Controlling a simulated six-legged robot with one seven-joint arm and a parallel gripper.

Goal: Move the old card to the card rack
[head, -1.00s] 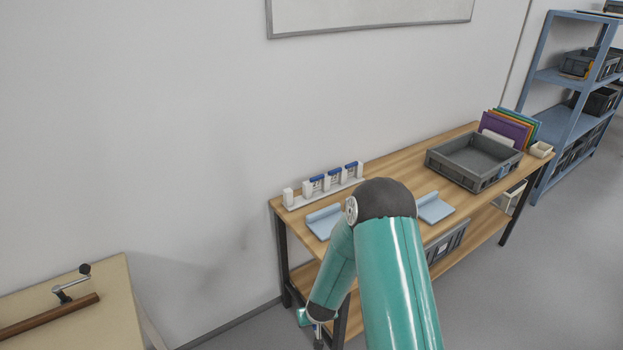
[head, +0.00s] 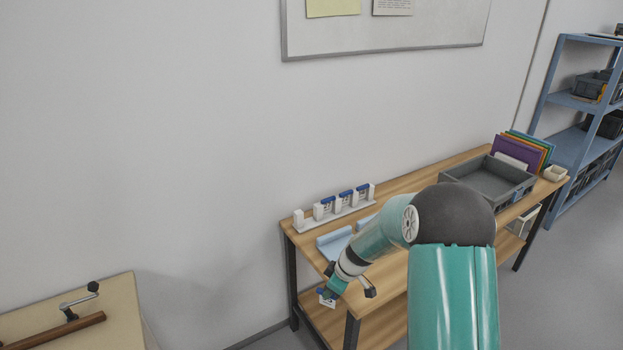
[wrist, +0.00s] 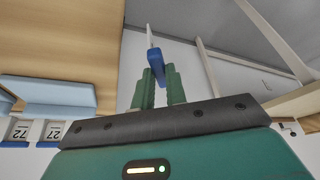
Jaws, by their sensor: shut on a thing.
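My gripper (head: 330,288) is just off the left front corner of the wooden table. It is shut on a card (head: 326,302) with a blue top edge and white body, which hangs below the fingers. In the wrist view the card (wrist: 154,57) shows edge-on between the green fingers of my gripper (wrist: 158,80). The white card rack (head: 336,221) stands at the back left of the table and holds several blue-topped cards. Two of its numbered cards (wrist: 34,131) show at the left of the wrist view, apart from my gripper.
A light blue tray (head: 333,244) lies in front of the rack, and another is mostly hidden by my arm. A grey crate (head: 455,183), coloured folders (head: 520,150) and a small white box (head: 555,174) stand at the right. A tan table (head: 110,325) with a crank is at the left.

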